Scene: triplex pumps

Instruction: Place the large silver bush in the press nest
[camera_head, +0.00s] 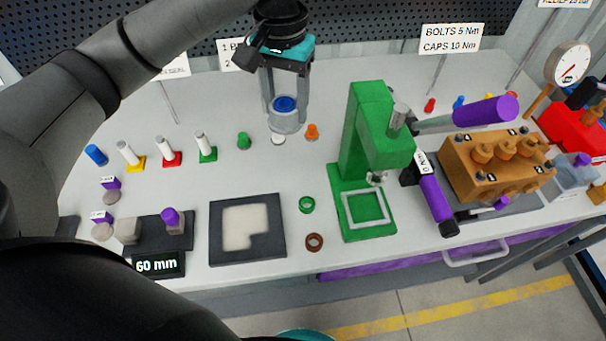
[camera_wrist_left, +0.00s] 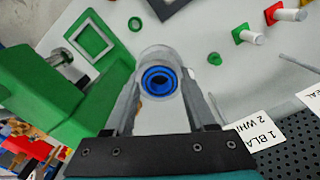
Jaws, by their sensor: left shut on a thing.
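My left gripper (camera_head: 284,118) points down at the back middle of the bench. It is shut on the large silver bush (camera_head: 286,122), a pale grey cylinder with a blue ring in its top. In the left wrist view the bush (camera_wrist_left: 148,53) sits upright between the two fingers, its blue centre facing the camera. The green press (camera_head: 366,135) stands to the right, apart from the bush. Its press nest (camera_head: 348,210) is an empty pale square frame on the base. The nest also shows at upper left in the wrist view (camera_wrist_left: 76,34). My right gripper is not in view.
A green ring (camera_head: 307,198) and a brown ring (camera_head: 314,236) lie left of the press. A dark tray (camera_head: 222,250) lies further left. Orange (camera_head: 312,132) and green (camera_head: 244,141) pieces stand near the gripper. The orange pump block (camera_head: 480,180) stands right.

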